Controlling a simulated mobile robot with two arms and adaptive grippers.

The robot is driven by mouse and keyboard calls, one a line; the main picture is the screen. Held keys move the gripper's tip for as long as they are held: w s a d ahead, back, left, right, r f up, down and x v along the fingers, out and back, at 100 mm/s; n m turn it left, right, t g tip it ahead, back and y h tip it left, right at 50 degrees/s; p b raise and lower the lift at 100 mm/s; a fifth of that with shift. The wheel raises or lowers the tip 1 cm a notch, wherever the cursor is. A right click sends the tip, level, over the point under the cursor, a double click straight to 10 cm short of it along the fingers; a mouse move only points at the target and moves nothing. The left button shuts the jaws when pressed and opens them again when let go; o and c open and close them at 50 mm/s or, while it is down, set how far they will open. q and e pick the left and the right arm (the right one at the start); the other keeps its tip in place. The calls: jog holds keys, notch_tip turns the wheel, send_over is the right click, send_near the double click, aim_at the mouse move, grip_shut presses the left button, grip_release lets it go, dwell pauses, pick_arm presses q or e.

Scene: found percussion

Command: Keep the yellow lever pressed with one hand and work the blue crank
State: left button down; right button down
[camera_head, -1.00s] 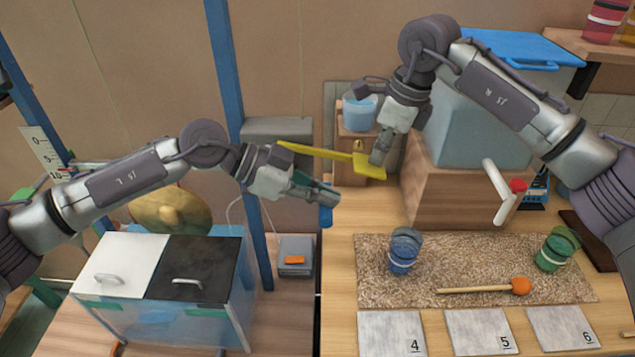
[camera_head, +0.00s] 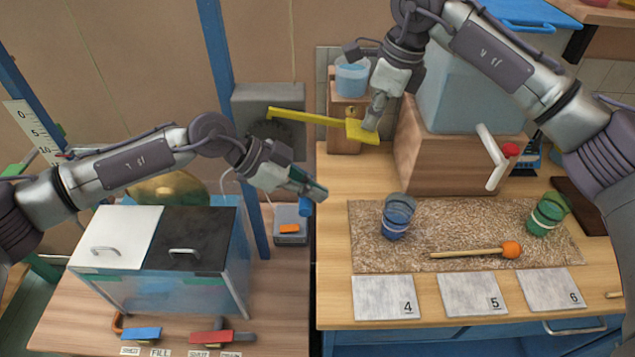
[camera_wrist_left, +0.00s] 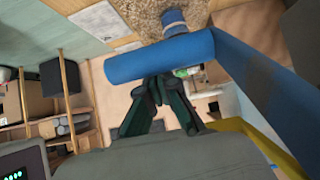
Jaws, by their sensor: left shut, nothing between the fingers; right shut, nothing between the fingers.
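The yellow lever (camera_head: 318,118) runs from the grey box to a flat yellow paddle (camera_head: 360,133), sloping down to the right. My right gripper (camera_head: 371,122) is shut and empty, its tips at the paddle and seemingly touching it from above. Of the blue crank, a short blue handle (camera_head: 306,207) shows just below my left gripper (camera_head: 318,191). In the left wrist view the blue handle (camera_wrist_left: 160,56) lies across the tips of my left gripper (camera_wrist_left: 153,84), joined to a blue bar (camera_wrist_left: 268,82). My left gripper is shut with nothing between its fingers; contact with the handle is unclear.
A blue post (camera_head: 232,120) stands behind my left arm. A clear tank with a black and white lid (camera_head: 118,235) stands at left. A wooden box (camera_head: 440,160) with a red-knobbed white crank (camera_head: 495,160) is at right. A blue cup (camera_head: 397,215) and a mallet (camera_head: 470,252) are on the mat (camera_head: 365,240).

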pick_arm(q)
jog(key=shift+a+f+y, duration=0.45)
jog(key=shift+f+y, duration=0.2)
jog(key=shift+y, duration=0.25)
jog(key=shift+a+f+y, duration=0.4)
jog(key=shift+f+y, duration=0.2)
jog(key=shift+y, duration=0.3)
jog(key=shift+a+f+y, duration=0.2)
jog(key=shift+y, duration=0.1)
jog(key=shift+a+f+y, duration=0.4)
jog(key=shift+a+y, duration=0.2)
jog(key=shift+y, duration=0.2)
jog(key=shift+d, duration=0.15)
dwell(0.5)
